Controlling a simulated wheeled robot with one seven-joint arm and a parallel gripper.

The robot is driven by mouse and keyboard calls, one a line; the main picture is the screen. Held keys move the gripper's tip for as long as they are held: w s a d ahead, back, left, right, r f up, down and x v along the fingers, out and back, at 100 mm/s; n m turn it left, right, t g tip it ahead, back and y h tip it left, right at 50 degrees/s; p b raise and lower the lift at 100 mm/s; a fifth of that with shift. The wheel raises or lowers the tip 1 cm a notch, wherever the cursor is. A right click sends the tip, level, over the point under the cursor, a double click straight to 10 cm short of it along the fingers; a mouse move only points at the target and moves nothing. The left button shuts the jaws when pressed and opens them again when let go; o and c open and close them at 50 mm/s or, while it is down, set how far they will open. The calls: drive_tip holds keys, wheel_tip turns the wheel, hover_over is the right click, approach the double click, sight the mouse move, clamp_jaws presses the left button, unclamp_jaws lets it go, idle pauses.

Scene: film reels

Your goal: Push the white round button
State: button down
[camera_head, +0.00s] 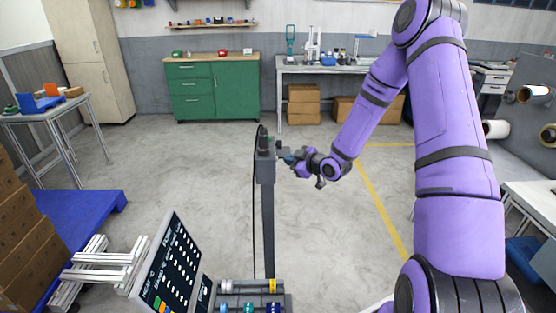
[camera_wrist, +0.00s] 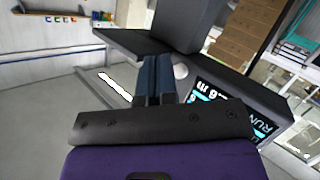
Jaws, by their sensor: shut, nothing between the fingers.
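The white round button (camera_wrist: 181,71) shows in the wrist view, on a dark grey housing just right of my fingers. My gripper (camera_wrist: 156,62) is shut and empty, its blue-grey fingers side by side. The fingertips are very close to the housing; I cannot tell whether they touch it. In the head view my gripper (camera_head: 283,157) is at the right side of the top of a dark upright post (camera_head: 266,190). The button cannot be made out in the head view.
A blue platform (camera_head: 80,208) and cardboard boxes (camera_head: 25,235) are at left. A green cabinet (camera_head: 213,88) and workbench (camera_head: 330,68) stand behind. The floor between is clear.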

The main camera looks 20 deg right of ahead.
drive_tip(key=shift+a, duration=0.15)
drive_tip(key=shift+w+a, duration=0.15)
drive_tip(key=shift+a, duration=0.05)
drive_tip(key=shift+w+a, duration=0.15)
drive_tip(key=shift+a, duration=0.25)
idle(1.0)
drive_tip(key=shift+d, duration=0.1)
drive_tip(key=shift+s+d, duration=0.3)
drive_tip(key=shift+d, duration=0.35)
drive_tip(key=shift+s+d, duration=0.3)
drive_tip(key=shift+d, duration=0.45)
drive_tip(key=shift+s+d, duration=0.35)
drive_tip(key=shift+d, duration=0.45)
drive_tip(key=shift+s+d, duration=0.3)
drive_tip(key=shift+d, duration=0.45)
